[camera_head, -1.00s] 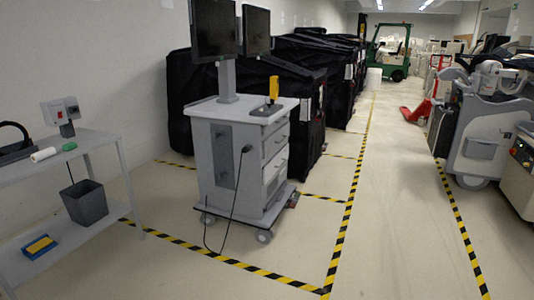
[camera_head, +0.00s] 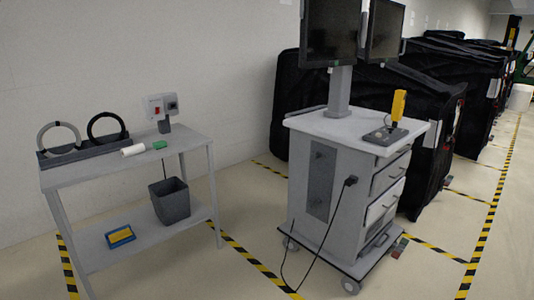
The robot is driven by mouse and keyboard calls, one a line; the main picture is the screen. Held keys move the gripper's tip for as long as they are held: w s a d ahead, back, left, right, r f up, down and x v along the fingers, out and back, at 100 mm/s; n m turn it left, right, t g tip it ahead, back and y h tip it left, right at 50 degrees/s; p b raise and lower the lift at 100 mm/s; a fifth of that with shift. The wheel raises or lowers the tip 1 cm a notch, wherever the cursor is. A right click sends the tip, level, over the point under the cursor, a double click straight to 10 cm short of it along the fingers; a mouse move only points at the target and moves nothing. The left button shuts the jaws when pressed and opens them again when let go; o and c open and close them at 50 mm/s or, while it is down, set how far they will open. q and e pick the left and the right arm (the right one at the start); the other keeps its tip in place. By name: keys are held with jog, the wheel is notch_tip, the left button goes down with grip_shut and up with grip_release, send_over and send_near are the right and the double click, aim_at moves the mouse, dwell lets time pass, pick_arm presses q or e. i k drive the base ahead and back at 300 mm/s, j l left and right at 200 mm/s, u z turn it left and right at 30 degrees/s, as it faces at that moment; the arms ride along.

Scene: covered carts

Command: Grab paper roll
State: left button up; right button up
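A small white paper roll (camera_head: 133,150) lies on its side on the top of the grey table (camera_head: 90,171) at the left. A small green item (camera_head: 159,145) lies just right of it. Neither of my grippers is in view.
Two rings in a dark holder (camera_head: 84,147) and a red-and-grey switch box (camera_head: 161,107) stand on the table. A dark bin (camera_head: 170,201) and a blue-yellow item (camera_head: 120,236) are on its lower shelf. A grey cart with monitors (camera_head: 345,190) stands right, its cable hanging. Floor in front is clear.

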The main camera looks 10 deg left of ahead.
aim_at(128, 152)
jog(key=i+j+u, duration=0.1)
jog(key=i+u, duration=0.35)
jog(key=i+l+u, duration=0.15)
jog(key=i+u, duration=0.35)
jog(key=i+l+u, duration=0.1)
jog(key=i+u, duration=0.35)
jog(key=i, duration=1)
jog(key=i+u, duration=0.4)
jog(key=i+l+u, duration=0.2)
jog(key=u, duration=0.2)
jog(key=i, duration=0.05)
